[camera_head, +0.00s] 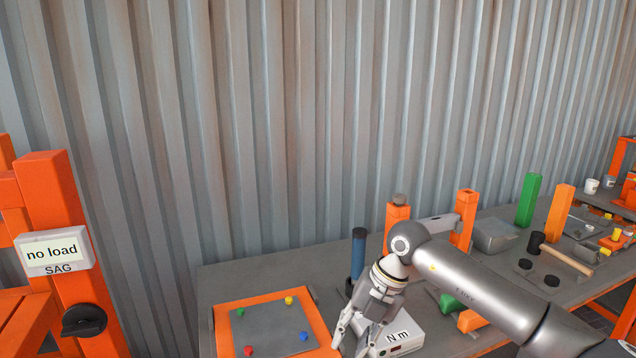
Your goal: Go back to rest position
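My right gripper (352,340) comes down from my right arm and points downward near the bottom edge of the head view. Its fingers are apart, with nothing seen between them. It is over the table, between the orange-framed grey board (317,318) and the white box marked "N m" (405,334), and hides part of that box. I cannot tell whether it touches anything. My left gripper is not in view.
A blue cylinder (358,254) and orange posts (466,219) stand behind my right arm. A green post (529,200), a hammer (565,257) and a grey box (494,235) are to the right. An orange frame with a "no load" sign (52,251) stands at left.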

